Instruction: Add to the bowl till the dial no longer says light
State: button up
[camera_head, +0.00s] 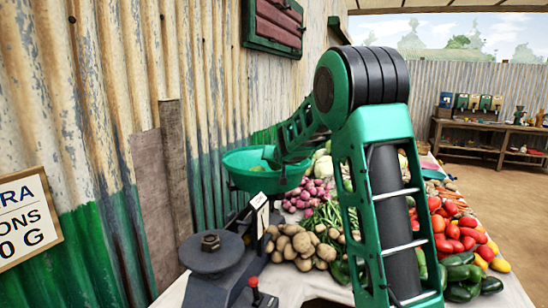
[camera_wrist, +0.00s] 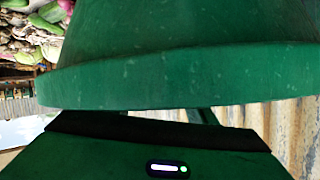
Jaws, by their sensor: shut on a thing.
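The green bowl (camera_head: 247,178) stands at the far side of the dark balance (camera_head: 222,262), by the wall. A small pale green-brown item (camera_head: 258,168) shows inside it. A hex-shaped metal weight (camera_head: 210,242) sits on the balance's near plate. The white dial plate (camera_head: 259,201) is edge-on, so its reading cannot be told. My arm reaches down to the bowl. In the wrist view, the bowl (camera_wrist: 180,80) fills the picture close to my gripper (camera_wrist: 165,150). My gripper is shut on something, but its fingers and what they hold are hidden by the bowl.
Potatoes (camera_head: 300,247), red onions (camera_head: 310,192), green beans (camera_head: 325,215), and red tomatoes (camera_head: 455,232) crowd the table right of the balance. The corrugated wall (camera_head: 95,120) stands close on the left. A red knob (camera_head: 253,282) sticks up at the balance's near side.

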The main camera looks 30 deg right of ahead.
jog(key=shift+a+f, duration=0.1)
jog(key=shift+f, duration=2.5)
jog(key=o, duration=1.3)
jog(key=shift+r, duration=5.1)
jog(key=shift+s, duration=0.1)
